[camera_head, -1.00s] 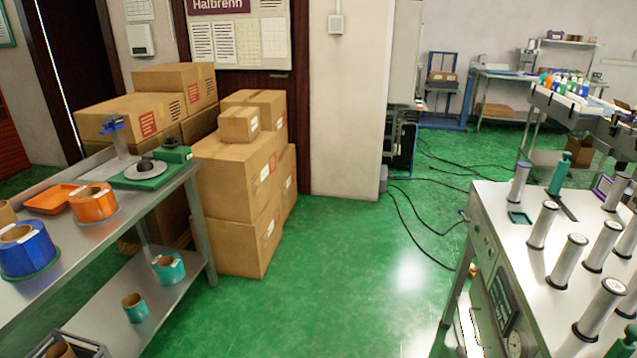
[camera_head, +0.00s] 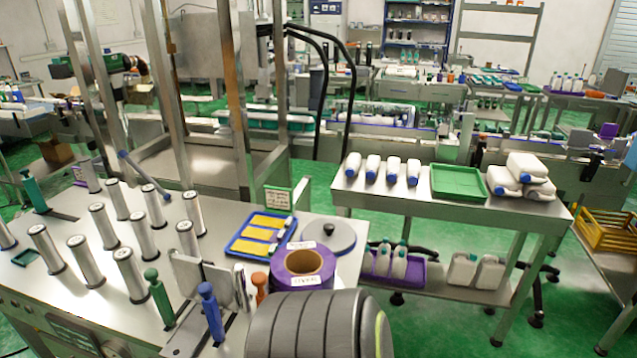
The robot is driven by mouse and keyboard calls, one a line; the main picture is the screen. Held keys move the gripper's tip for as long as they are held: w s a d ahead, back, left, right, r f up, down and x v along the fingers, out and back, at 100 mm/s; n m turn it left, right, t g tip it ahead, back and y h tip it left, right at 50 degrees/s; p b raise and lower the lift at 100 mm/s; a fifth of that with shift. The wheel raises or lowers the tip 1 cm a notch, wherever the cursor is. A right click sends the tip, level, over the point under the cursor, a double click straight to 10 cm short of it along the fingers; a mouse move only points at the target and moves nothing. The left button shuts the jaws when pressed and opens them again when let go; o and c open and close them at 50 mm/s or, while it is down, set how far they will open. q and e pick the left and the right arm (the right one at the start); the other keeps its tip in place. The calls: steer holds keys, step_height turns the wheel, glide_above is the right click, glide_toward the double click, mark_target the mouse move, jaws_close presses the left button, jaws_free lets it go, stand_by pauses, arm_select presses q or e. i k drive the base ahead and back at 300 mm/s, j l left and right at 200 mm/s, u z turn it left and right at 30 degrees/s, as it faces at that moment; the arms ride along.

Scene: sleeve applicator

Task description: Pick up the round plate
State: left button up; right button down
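A flat grey round plate (camera_head: 341,238) with a small dark knob at its middle lies near the right end of the steel machine table. It is just behind a purple roll (camera_head: 282,281) with a cardboard core, which hides part of its near edge. A blue tray (camera_head: 243,244) with yellow cards lies to its left.
Several upright metal rollers (camera_head: 91,262) and coloured handles stand on the table to the left. Behind right, a steel bench (camera_head: 400,197) holds white bottles and a green tray (camera_head: 459,183). Green floor shows between them.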

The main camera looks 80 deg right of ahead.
mark_target(337, 236)
steer(key=z, duration=2.75)
steer(key=i+l, duration=0.1)
steer(key=l, duration=0.4)
steer(key=i+l+z, duration=0.1)
steer(key=l, duration=0.4)
steer(key=i+l, duration=0.1)
steer(key=l, duration=0.35)
